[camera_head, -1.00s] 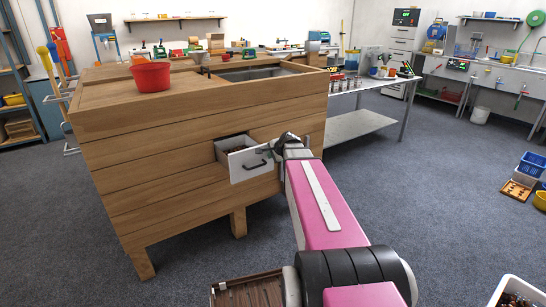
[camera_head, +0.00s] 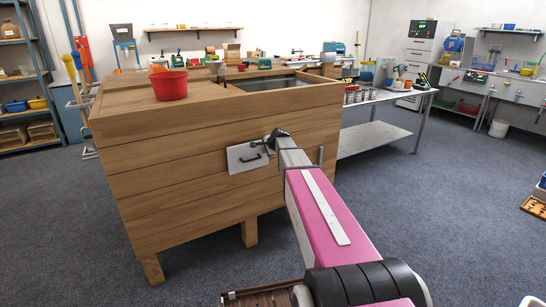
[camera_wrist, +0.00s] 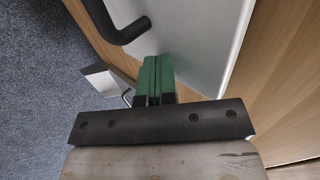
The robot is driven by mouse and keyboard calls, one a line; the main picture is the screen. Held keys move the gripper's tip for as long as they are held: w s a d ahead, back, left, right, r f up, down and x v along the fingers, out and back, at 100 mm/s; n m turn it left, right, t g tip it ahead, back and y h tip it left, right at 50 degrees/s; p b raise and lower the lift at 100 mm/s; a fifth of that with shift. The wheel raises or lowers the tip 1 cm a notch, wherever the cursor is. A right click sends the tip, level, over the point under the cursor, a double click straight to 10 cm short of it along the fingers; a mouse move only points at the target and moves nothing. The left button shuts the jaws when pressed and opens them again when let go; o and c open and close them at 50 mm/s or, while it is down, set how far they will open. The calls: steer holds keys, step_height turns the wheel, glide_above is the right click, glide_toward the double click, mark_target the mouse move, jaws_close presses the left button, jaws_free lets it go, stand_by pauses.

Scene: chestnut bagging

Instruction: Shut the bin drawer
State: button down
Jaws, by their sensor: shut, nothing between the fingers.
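The wooden bin (camera_head: 200,195) stands ahead of me. Its drawer, seen by its pale grey front panel (camera_head: 238,163), sits in or very close against the bin's front wall, with no drawer inside showing. Whether a thin gap is left I cannot tell. The black bar handle (camera_head: 253,158) is on the panel; it also shows in the wrist view (camera_wrist: 128,32). My gripper (camera_head: 268,143) is at the panel's upper right. In the wrist view its green fingers (camera_wrist: 154,72) are shut together, empty, with their tips at the pale panel (camera_wrist: 195,40), beside the handle.
A red bucket (camera_head: 170,86) stands on the bin's top. A metal table (camera_head: 385,130) with several small items is behind the bin at right. A small grey piece (camera_wrist: 105,88) shows beside the fingers in the wrist view.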

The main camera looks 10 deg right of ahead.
steer(key=shift+w+a, duration=0.2)
steer(key=shift+w, duration=0.4)
steer(key=shift+w+a, duration=0.2)
steer(key=shift+w, duration=0.4)
steer(key=shift+w, duration=0.1)
steer(key=s+f+v, duration=0.2)
steer(key=v, duration=1.1)
steer(key=s+a+f+n+g+h, duration=0.1)
steer(key=s+a+f+n+g, duration=0.1)
steer(key=s+f, duration=0.5)
steer(key=s+a+f+n+g+h, duration=0.1)
steer(key=s+f+n+g, duration=0.3)
steer(key=s, duration=1.1)
steer(key=s+a+f+n+g+h, duration=0.1)
steer(key=s+a+f+n+g, duration=0.2)
steer(key=s+f+n, duration=0.5)
steer(key=s+f, duration=0.2)
steer(key=s, duration=0.1)
steer(key=shift+s, duration=0.25)
steer(key=shift+f, duration=0.15)
